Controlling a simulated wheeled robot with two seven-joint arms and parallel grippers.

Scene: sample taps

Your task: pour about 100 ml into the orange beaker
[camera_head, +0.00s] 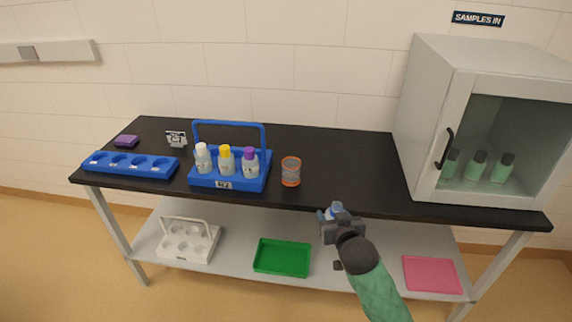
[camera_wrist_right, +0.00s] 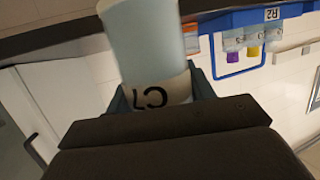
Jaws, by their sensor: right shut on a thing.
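The orange beaker (camera_head: 291,172) is a clear cup with orange edges, standing on the black bench right of the blue carrier. My right gripper (camera_head: 335,217) is in front of the bench edge, to the right of and nearer than the beaker. It is shut on a pale blue bottle (camera_wrist_right: 145,45), which fills much of the right wrist view. In the head view the bottle is mostly hidden by the gripper. Its mouth and liquid level cannot be made out. My left gripper is not in view.
The blue carrier (camera_head: 231,184) holds bottles with white, yellow and purple caps. A blue rack (camera_head: 130,165) lies left. A cabinet (camera_head: 432,120) with green bottles stands right. The lower shelf bears a white carrier (camera_head: 187,241), green tray (camera_head: 282,257) and pink tray (camera_head: 432,274). Bench right of the beaker is clear.

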